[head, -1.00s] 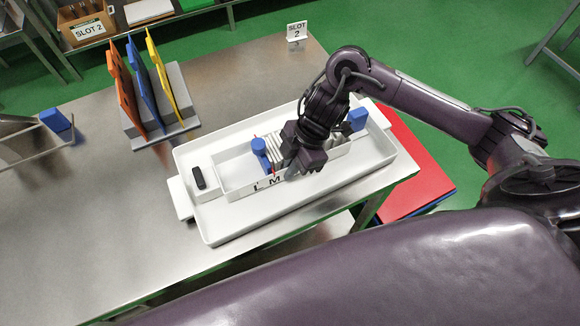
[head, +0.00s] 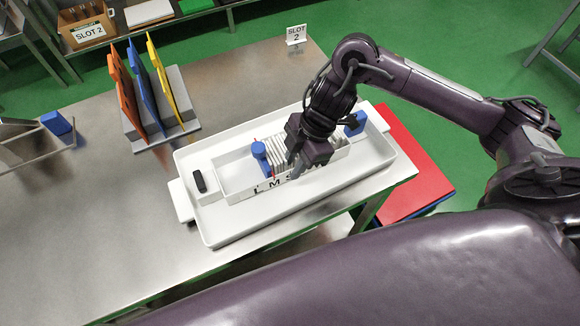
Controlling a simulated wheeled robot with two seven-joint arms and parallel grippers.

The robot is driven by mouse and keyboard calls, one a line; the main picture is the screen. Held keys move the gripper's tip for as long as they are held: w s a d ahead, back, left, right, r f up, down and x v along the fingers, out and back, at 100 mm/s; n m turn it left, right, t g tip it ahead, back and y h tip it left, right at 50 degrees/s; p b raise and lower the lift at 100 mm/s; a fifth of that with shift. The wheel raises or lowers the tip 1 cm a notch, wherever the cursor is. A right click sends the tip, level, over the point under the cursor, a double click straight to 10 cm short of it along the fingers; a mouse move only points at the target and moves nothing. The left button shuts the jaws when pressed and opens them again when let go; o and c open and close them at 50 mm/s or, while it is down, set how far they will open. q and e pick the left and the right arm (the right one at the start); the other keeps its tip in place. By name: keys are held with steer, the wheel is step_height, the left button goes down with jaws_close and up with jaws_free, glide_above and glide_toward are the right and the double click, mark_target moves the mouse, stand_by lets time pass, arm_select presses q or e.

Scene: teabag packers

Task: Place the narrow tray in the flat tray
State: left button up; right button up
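The flat tray (head: 226,236) is a large white shallow tray with end handles, on the steel table. The narrow tray (head: 236,177) is white, with letters on its front wall, and lies inside the flat tray. It holds a row of white teabags (head: 274,153) between two blue blocks (head: 260,152). A black grip piece (head: 199,181) sits at its left end. My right gripper (head: 293,168) is over the narrow tray's front wall and hides part of the lettering. Its fingers are partly hidden, so I cannot tell if they touch anything. My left gripper is not in view.
A grey rack (head: 178,128) with orange, blue and yellow boards stands behind the tray. A clear holder with a blue block (head: 55,121) is at the far left. A slot 2 sign (head: 296,34) stands at the back edge. Red sheets (head: 425,185) lie beyond the table's right end.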

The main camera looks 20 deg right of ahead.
steer(key=p+v, duration=0.1)
steer(key=v, duration=0.8)
steer(key=shift+p, duration=0.3)
steer(key=shift+s, duration=0.1)
